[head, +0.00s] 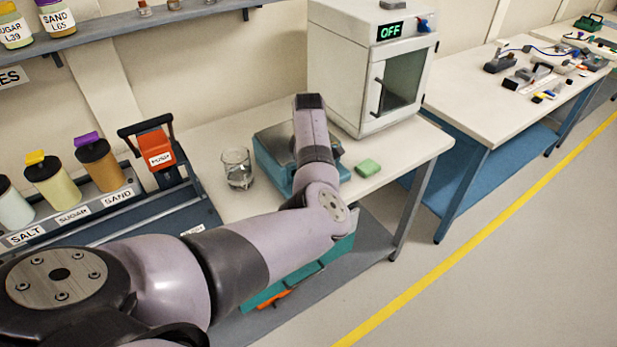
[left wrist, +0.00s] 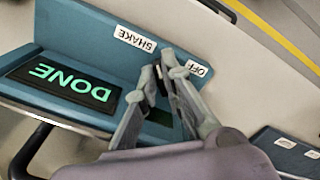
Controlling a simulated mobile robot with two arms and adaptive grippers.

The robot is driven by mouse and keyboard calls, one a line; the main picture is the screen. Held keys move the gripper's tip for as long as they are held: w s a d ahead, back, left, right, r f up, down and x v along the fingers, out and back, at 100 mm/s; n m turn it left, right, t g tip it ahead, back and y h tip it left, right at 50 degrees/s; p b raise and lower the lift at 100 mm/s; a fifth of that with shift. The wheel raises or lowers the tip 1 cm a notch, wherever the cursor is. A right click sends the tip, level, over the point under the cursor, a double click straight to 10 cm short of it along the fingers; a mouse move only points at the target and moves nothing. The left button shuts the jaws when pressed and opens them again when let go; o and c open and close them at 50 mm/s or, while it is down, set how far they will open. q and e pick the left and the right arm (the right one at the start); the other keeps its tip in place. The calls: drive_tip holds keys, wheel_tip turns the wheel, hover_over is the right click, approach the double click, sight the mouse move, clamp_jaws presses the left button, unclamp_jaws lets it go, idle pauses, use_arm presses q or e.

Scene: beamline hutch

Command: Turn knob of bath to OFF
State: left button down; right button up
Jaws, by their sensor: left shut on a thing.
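The bath is a teal box (head: 268,164) on the bench in the head view, partly covered by my left arm. In the left wrist view its front panel (left wrist: 80,30) has a dark display (left wrist: 65,83) reading DONE, upside down there. White labels read SHAKE (left wrist: 135,39) and OFF (left wrist: 195,68). My left gripper (left wrist: 165,70) is shut on the dark knob (left wrist: 165,84) between those labels. The fingers hide most of the knob, so its pointing direction cannot be told. In the head view the arm hides this gripper. My right gripper is in neither view.
A glass beaker (head: 237,169) stands left of the bath and a green block (head: 368,168) lies to its right. A white oven (head: 352,75) with an OFF display stands behind. Jars for salt, sugar and sand (head: 101,164) stand at the left.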

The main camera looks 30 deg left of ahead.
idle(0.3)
use_arm(q)
drive_tip(key=m+p, duration=0.1)
drive_tip(key=p, duration=0.1)
drive_tip(key=shift+s+r+m+p, duration=0.1)
drive_tip(key=shift+r+m+p, duration=0.2)
drive_tip(key=shift+m, duration=0.1)
drive_tip(key=m+p, duration=0.3)
drive_tip(key=shift+s+m, duration=0.1)
drive_tip(key=shift+m, duration=0.2)
drive_tip(key=m+p, duration=0.2)
drive_tip(key=shift+s+m+p, duration=0.1)
drive_tip(key=shift+m+p, duration=0.25)
drive_tip(key=shift+m, duration=0.05)
drive_tip(key=m+p, duration=0.2)
drive_tip(key=m, duration=0.1)
drive_tip(key=shift+s+a+f, duration=0.1)
drive_tip(key=shift+a+f+m+p, duration=0.1)
drive_tip(key=shift+m+p, duration=0.85)
drive_tip(key=shift+m, duration=1.25)
